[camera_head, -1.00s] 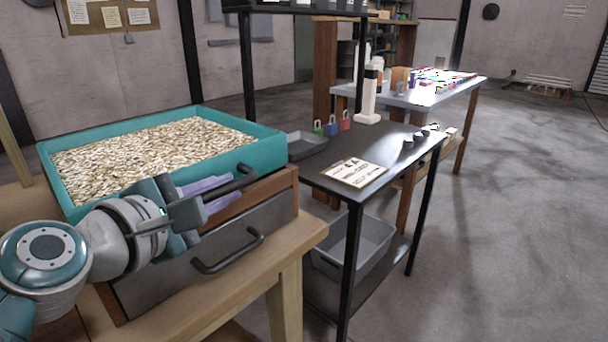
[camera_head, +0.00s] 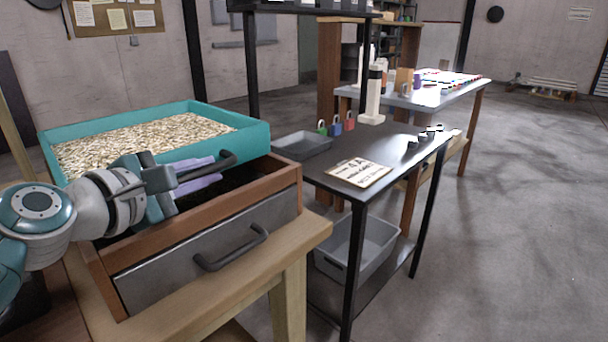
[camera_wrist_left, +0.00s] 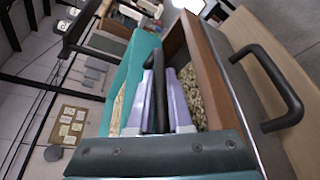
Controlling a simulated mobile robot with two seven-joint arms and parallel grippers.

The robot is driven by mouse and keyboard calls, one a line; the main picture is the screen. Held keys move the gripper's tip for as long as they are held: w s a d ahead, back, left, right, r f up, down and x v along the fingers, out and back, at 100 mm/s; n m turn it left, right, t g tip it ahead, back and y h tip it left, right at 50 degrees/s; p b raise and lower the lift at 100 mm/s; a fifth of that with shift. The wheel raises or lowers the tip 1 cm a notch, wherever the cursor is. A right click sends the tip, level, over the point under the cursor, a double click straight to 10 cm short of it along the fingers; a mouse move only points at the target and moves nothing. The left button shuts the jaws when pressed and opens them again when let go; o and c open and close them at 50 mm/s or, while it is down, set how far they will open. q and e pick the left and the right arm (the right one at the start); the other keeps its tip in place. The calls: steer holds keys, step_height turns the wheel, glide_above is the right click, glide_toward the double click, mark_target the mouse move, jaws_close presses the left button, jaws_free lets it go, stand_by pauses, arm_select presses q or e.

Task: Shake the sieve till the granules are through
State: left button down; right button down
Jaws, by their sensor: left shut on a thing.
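The sieve (camera_head: 246,142) is a teal, square-walled tray with a layer of pale granules (camera_head: 130,143) in it. It sits over the back of an open wooden box (camera_head: 282,180). My left gripper (camera_head: 205,175) is at the sieve's near side, its lilac fingers shut on the black sieve handle (camera_head: 230,163). In the left wrist view, the handle (camera_wrist_left: 160,88) runs between the two fingers. That view also shows granules (camera_wrist_left: 190,92) inside the wooden box, beside the fingers. Part of the sieve is hidden behind my left arm. My right gripper is not in view.
The box has a grey front (camera_head: 170,272) with a dark handle (camera_head: 235,248) and stands on a wooden table (camera_head: 300,240). To the right, a black table (camera_head: 400,160) holds a grey tray (camera_head: 300,143), padlocks (camera_head: 336,126) and a sign (camera_head: 358,172). A grey bin (camera_head: 360,245) is below.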

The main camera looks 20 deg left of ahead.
arm_select(q)
steer(key=shift+a+f, duration=0.1)
steer(key=shift+a, duration=0.05)
steer(key=c, duration=1.3)
jaws_free()
steer(key=o, duration=0.3)
steer(key=shift+w+a, duration=0.1)
steer(key=shift+o, duration=0.8)
steer(key=p+v, duration=0.1)
steer(key=v, duration=0.9)
